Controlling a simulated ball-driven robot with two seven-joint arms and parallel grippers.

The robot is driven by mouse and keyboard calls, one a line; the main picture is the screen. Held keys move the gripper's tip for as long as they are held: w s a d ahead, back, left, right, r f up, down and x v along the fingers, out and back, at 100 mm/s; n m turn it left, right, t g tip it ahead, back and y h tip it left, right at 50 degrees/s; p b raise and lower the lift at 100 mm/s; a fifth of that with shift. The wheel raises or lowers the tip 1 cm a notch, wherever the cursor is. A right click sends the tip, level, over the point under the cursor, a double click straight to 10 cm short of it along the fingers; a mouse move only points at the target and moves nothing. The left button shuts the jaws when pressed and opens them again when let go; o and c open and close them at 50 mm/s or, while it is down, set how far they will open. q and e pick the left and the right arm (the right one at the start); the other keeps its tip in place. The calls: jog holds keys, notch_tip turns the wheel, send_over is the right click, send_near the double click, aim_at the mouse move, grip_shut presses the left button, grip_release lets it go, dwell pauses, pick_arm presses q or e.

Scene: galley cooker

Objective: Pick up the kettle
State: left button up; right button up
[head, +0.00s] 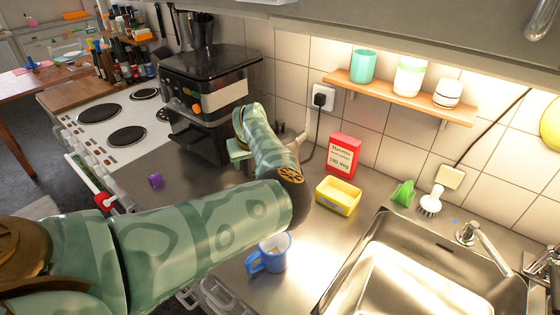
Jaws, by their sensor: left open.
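My left arm reaches in from the left across the counter and bends back towards the wall. My left gripper (238,152) is at the far end of it, low over the counter just right of the black coffee machine, and is open. I cannot make out the kettle for certain. A small pale grey piece (300,137) shows just right of my forearm, near a cord from the wall plug; most of whatever it belongs to is hidden behind the arm. My right gripper is not in view.
The coffee machine (209,90) stands left of the gripper. A red box (343,154), a yellow tub (338,196) and a blue mug (269,254) stand on the counter right of my arm. The sink (420,275) is at right; a shelf (400,95) hangs above.

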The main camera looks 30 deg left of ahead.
pick_arm(q)
jog(key=shift+a+f, duration=0.15)
jog(key=shift+f, duration=0.3)
jog(key=shift+r, duration=0.1)
jog(key=shift+c, duration=0.9)
grip_shut()
jog(key=shift+w+r, duration=0.1)
jog(key=shift+r, duration=0.05)
